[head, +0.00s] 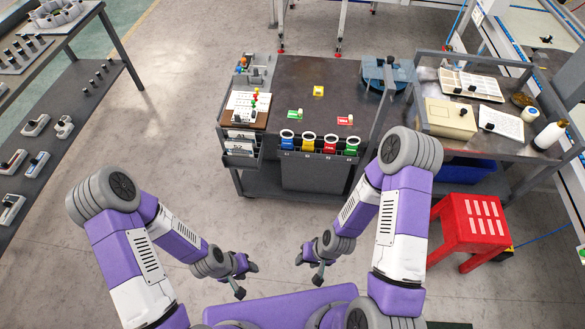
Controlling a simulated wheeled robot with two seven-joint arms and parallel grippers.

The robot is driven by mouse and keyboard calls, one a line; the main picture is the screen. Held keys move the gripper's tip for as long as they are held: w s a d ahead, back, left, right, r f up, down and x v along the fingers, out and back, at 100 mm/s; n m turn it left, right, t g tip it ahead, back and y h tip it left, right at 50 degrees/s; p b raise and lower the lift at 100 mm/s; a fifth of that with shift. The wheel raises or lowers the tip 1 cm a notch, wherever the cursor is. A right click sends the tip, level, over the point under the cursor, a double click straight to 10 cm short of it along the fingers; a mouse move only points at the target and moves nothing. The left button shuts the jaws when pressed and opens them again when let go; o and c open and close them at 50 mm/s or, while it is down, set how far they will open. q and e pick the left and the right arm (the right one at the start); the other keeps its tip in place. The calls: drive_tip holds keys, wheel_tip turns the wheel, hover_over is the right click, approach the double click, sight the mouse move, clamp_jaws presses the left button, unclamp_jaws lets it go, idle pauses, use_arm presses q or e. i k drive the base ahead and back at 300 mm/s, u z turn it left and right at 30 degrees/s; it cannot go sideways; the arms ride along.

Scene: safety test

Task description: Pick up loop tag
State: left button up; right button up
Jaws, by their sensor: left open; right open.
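Several tags with white ring tops stand in a row at the front edge of the dark cart: a blue one (287,143), a yellow one (308,145), a red one (329,147) and a green one (351,149). Small flat pieces lie on the cart top: green (295,114), yellow (318,91) and red (345,121). I cannot tell which of these is the loop tag. My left gripper (246,280) and my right gripper (309,270) are both open and empty, held low in front of my body, apart from the cart.
The cart top (290,75) has bare room behind the pieces. A rack (240,140) is at its left. A side table (470,145) with a beige box (451,118) and a white bottle (549,135) stands right. A red stool (470,225) is near my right arm. Floor before the cart is clear.

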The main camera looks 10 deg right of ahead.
sight(286, 144)
drive_tip(key=z, duration=0.25)
drive_tip(key=k, duration=0.3)
drive_tip(key=u, duration=1.2)
drive_tip(key=i, duration=0.85)
drive_tip(key=z, duration=0.55)
drive_tip(key=i, duration=0.6)
drive_tip(key=z, duration=0.5)
